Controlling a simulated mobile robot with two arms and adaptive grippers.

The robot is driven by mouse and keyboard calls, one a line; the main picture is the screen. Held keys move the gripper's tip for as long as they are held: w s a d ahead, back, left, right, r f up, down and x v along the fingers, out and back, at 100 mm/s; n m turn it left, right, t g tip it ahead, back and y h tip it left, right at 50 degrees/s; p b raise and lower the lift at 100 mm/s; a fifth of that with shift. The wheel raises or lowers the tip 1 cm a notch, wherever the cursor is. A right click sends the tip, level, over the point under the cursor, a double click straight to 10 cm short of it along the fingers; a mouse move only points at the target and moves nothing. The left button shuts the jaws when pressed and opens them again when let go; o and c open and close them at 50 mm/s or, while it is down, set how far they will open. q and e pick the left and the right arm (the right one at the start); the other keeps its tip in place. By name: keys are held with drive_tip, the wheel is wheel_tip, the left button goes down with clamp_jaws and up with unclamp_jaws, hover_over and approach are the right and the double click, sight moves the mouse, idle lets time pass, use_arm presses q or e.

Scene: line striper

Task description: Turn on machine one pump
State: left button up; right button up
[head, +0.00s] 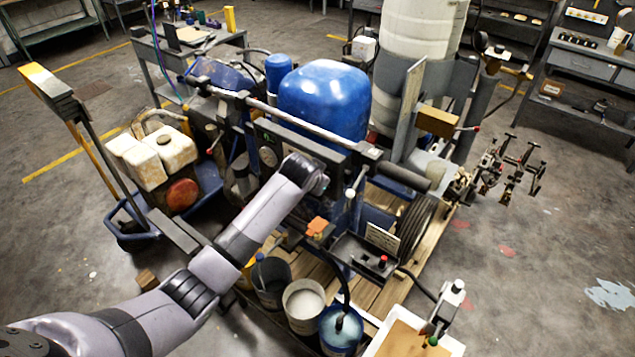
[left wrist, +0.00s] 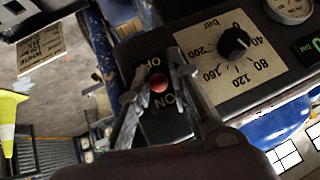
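The line striper with a blue tank (head: 325,100) stands in the middle of the head view. Its dark control panel is close in the left wrist view, with lettering upside down. A switch with a red round tip (left wrist: 158,84) sits between "OFF" (left wrist: 157,66) and "ON" (left wrist: 164,101) labels. Right of it is a black pressure knob (left wrist: 234,43) on a pale bar scale. My left gripper (left wrist: 160,75) is open, its fingers either side of the red tip with gaps; contact is unclear. In the head view my left gripper (head: 318,183) reaches the machine; its fingertips are hidden.
Buckets (head: 303,300) and a box with a red button (head: 383,262) stand on the near deck. A white-tank machine (head: 420,30) is behind. Open floor (head: 560,240) lies right.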

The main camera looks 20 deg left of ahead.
use_arm(q)
drive_tip(key=o, duration=0.3)
drive_tip(key=shift+s, duration=0.1)
drive_tip(key=v, duration=1.1)
drive_tip(key=shift+s+r, duration=0.2)
drive_tip(key=shift+r, duration=0.15)
